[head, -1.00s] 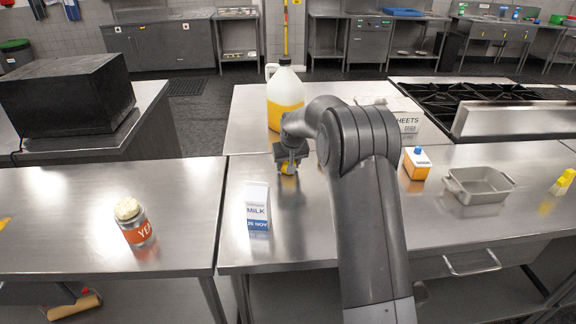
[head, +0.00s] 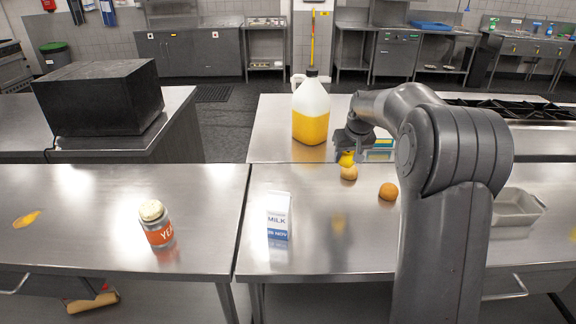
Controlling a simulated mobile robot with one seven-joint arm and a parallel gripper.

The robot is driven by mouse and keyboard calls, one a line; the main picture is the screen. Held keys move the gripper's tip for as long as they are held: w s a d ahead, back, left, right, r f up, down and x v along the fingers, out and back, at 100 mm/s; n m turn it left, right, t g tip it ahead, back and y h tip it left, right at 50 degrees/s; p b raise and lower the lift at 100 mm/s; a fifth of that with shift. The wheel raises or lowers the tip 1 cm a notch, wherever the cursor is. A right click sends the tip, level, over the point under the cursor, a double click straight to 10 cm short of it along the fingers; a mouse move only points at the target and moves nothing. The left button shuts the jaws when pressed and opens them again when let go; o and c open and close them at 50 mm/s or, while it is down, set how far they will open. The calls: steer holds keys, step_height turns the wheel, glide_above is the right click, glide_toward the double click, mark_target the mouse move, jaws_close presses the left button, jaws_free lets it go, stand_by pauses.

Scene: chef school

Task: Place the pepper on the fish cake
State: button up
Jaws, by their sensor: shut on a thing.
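My gripper (head: 347,153) is shut on a small yellow thing that looks like the pepper (head: 346,159). The fingers cover part of it. It is over the right-hand steel counter, in front of the juice jug. A pale tan round thing (head: 349,173) shows directly below the pepper; I cannot tell whether they touch. A browner round thing (head: 388,191) rests on the counter to the right, apart from the gripper. Either round thing may be the fish cake; I cannot tell which.
A jug of yellow liquid (head: 311,115) stands behind the gripper. A milk carton (head: 279,216) stands front left on the same counter (head: 320,255). A yeast jar (head: 157,224) and a flat yellow piece (head: 26,220) are on the left counter. A grey pan (head: 517,208) is partly behind my arm.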

steer(key=shift+d+r, duration=0.1)
steer(key=shift+d, duration=0.05)
steer(key=s+a+r+n+y, duration=0.1)
steer(key=s+a+r+n, duration=0.15)
steer(key=a, duration=0.85)
steer(key=s+a+r+n+y, duration=0.1)
steer(key=s+a+r+n, duration=0.15)
steer(key=a, duration=0.75)
steer(key=s+a+r+n+g, duration=0.1)
steer(key=s+a+r+n, duration=0.1)
steer(key=s+a, duration=0.35)
steer(key=s+a+r+n+g+y, duration=0.1)
steer(key=s+a+r+n, duration=0.15)
steer(key=a, duration=0.55)
steer(key=s+a+r+n+g, duration=0.1)
steer(key=s+a+r+n, duration=0.2)
steer(key=a, duration=0.4)
glide_above(145, 205)
steer(key=d, duration=0.1)
steer(key=shift+m, duration=0.35)
steer(key=f, duration=0.7)
steer(key=shift+s+d+f, duration=0.15)
steer(key=shift+s+f, duration=0.1)
steer(key=shift+f, duration=1.95)
steer(key=shift+f+y, duration=0.15)
steer(key=shift+y, duration=0.15)
steer(key=o, duration=1)
